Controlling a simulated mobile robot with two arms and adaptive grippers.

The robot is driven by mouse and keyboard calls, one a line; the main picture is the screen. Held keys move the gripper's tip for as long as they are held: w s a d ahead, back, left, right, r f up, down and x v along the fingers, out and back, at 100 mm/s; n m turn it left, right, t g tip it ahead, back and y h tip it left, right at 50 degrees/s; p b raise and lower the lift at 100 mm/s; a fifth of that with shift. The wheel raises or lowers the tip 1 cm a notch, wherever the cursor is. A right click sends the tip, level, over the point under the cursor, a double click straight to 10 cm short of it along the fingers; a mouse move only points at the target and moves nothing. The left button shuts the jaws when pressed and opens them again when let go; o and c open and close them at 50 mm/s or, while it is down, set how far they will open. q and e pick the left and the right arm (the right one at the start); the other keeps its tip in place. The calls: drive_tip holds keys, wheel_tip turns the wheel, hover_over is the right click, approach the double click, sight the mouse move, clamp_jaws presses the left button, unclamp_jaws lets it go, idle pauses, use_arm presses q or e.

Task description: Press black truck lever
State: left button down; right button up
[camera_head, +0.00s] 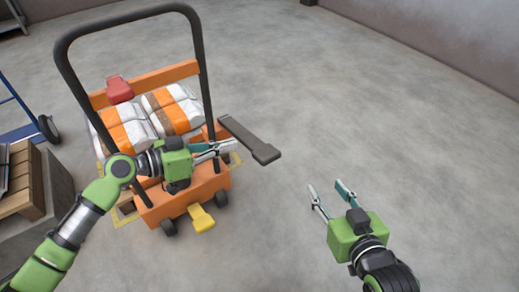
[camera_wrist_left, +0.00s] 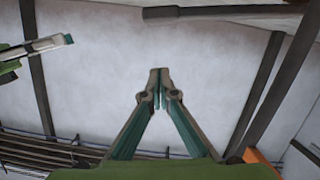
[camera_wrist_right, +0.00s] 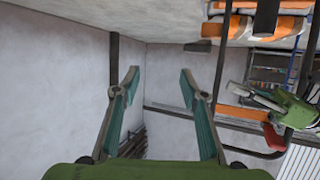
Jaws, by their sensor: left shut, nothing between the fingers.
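The orange truck (camera_head: 185,203) stands left of centre in the head view, with a tall black push handle (camera_head: 66,75). A black lever (camera_head: 252,140), a flat bar, sticks out from its right side. My left gripper (camera_head: 236,145) is shut and empty. Its fingertips appear just below and left of the lever in the head view; I cannot tell whether they touch it. The shut fingers also show in the left wrist view (camera_wrist_left: 159,75). My right gripper (camera_head: 327,192) is open and empty, right of the truck and lever. Its spread fingers show in the right wrist view (camera_wrist_right: 160,74).
White and orange bags (camera_head: 172,108) lie on the truck. A red part (camera_head: 119,90) sits at its back and a yellow pedal (camera_head: 201,218) at its front. A wooden pallet (camera_head: 20,181) and a blue cart (camera_head: 20,130) are at the left. The floor to the right is clear.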

use_arm(q)
hover_over(260, 155)
drive_tip(key=w, duration=0.1)
wheel_tip(260, 155, down, 2)
drive_tip(key=shift+f, duration=0.15)
drive_tip(key=f, duration=0.1)
drive_tip(key=f+b, duration=0.1)
drive_tip(key=f, duration=0.1)
drive_tip(key=shift+s+a+f+b, duration=0.1)
drive_tip(key=shift+s+f+b, duration=0.2)
drive_tip(key=shift+s, duration=0.1)
drive_tip(key=shift+f, duration=0.15)
use_arm(e)
wheel_tip(260, 155, up, 8)
drive_tip(key=w+a+t+y, duration=0.1)
drive_tip(key=w+t, duration=0.1)
drive_tip(key=t, duration=0.2)
drive_tip(key=shift+a+r+y, duration=0.2)
drive_tip(key=shift+a+y, duration=0.1)
drive_tip(key=shift+a, duration=0.05)
drive_tip(key=shift+w, duration=0.1)
